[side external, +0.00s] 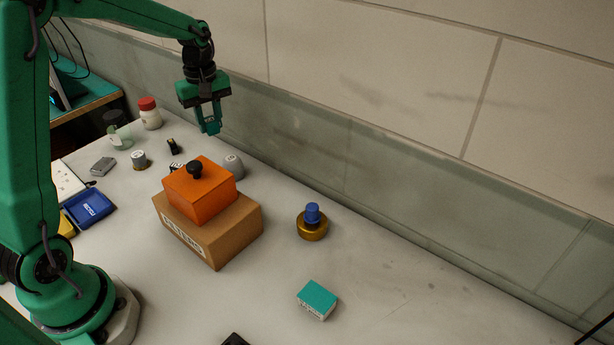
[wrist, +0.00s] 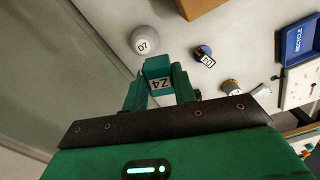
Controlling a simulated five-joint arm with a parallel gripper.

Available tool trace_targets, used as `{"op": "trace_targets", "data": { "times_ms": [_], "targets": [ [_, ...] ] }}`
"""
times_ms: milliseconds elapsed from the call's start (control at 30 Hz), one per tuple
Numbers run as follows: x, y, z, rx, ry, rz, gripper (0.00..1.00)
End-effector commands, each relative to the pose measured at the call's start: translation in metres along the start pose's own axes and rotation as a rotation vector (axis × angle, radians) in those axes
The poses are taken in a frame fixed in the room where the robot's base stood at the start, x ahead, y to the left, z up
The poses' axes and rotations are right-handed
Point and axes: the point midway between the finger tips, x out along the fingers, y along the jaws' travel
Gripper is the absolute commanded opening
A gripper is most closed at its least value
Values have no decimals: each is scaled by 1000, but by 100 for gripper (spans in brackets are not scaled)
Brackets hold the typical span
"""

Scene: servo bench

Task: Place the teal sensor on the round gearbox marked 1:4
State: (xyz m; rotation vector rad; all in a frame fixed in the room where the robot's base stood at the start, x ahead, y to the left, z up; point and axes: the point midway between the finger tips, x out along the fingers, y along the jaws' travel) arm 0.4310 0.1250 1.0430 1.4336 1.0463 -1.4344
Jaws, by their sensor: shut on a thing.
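My gripper (side external: 208,118) is raised above the back of the bench, left of centre in the side view. It is shut on a teal block-shaped sensor (wrist: 158,68) with a white label reading Z4. The jaws are as teal as the sensor, so the two are hard to tell apart from the side. Two round pieces have brass parts: a brass disc with a blue top (side external: 312,232) at right, and a small grey cylinder on a brass base (side external: 139,160) at left, also in the wrist view (wrist: 231,87). I cannot read a 1:4 mark on either.
A grey dome marked D7 (wrist: 144,40) stands behind an orange box (side external: 205,195) with a black knob, on a cardboard carton (side external: 235,230). A teal-and-white box (side external: 317,298) lies at front. A blue bin (side external: 88,208) is left. The bench's right side is clear, along the wall.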

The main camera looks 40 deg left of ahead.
Motion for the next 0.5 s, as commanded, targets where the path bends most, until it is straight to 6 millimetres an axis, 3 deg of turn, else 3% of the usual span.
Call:
{"op": "trace_targets", "data": {
  "times_ms": [200, 500],
  "targets": [
    [-4, -49, -45, -150, 1, 1, 5],
    [-7, -98, -78, -284, 1, 1, 5]
  ]
}}
